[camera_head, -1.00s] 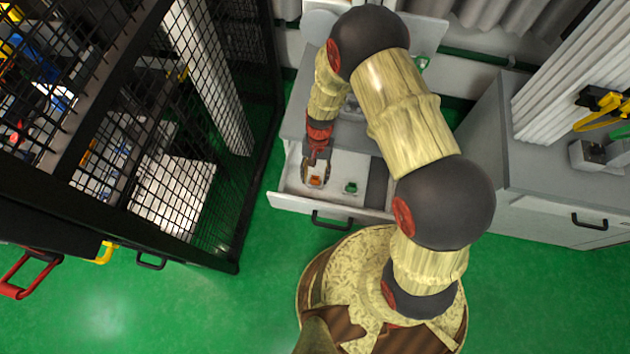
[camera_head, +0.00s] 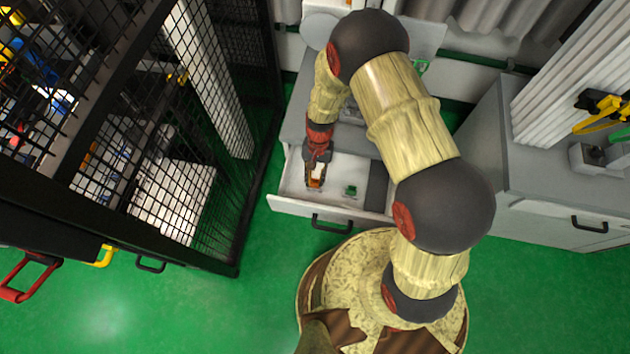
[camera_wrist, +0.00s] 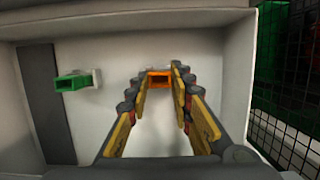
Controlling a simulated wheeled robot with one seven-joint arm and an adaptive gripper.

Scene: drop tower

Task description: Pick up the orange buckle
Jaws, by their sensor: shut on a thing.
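The orange buckle (camera_wrist: 159,79) is in the open drawer (camera_head: 290,203), between the fingertips of my gripper (camera_wrist: 160,75). My gripper is shut on it, with a finger on each side. In the head view my gripper (camera_head: 315,183) reaches down into the left part of the drawer, and the orange buckle shows only as a small patch between the fingers. I cannot tell whether the buckle touches the drawer floor.
A green buckle (camera_head: 351,191) lies in the drawer, to the right of my gripper; it also shows in the wrist view (camera_wrist: 73,82). A dark strip (camera_wrist: 45,100) lies along one side of the drawer. A black mesh cage (camera_head: 225,130) stands to the left.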

